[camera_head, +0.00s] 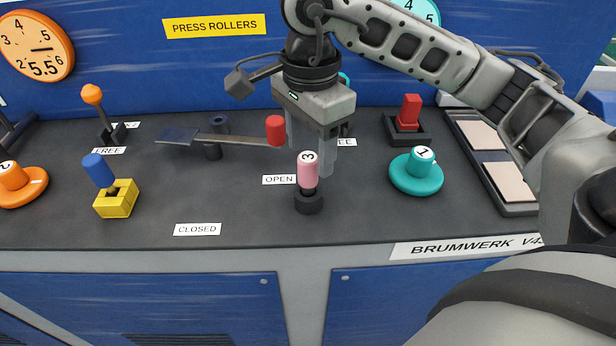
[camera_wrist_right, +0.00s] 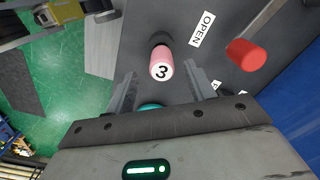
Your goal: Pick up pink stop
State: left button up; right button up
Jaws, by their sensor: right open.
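The pink stop (camera_head: 308,172) is a small upright cylinder marked 3. It stands in a black round base (camera_head: 308,203) on the dark bench top, just right of the OPEN label. My right gripper (camera_head: 309,160) is open and points down over it, with a finger on either side in the picture. In the right wrist view the pink stop (camera_wrist_right: 161,66) appears between the fingertips (camera_wrist_right: 160,72), with its numbered top towards the camera. Neither finger visibly touches it. How far the fingertips reach down beside it is unclear. My left gripper is not in view.
A lever with a red knob (camera_head: 276,130) lies close left of the right gripper. A teal stop marked 1 (camera_head: 417,172) stands to the right. A yellow block with a blue knob (camera_head: 116,198) and an orange stop (camera_head: 20,185) are at left. The bench front by CLOSED is clear.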

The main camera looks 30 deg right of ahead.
aim_at(307, 173)
jog(key=shift+w+a+f+p, duration=0.1)
jog(key=shift+f+p, duration=0.45)
jog(key=shift+f, duration=2.25)
jog(key=shift+c, duration=0.3)
jog(key=c, duration=1.1)
jog(key=shift+o, duration=0.2)
jog(key=shift+r, duration=0.1)
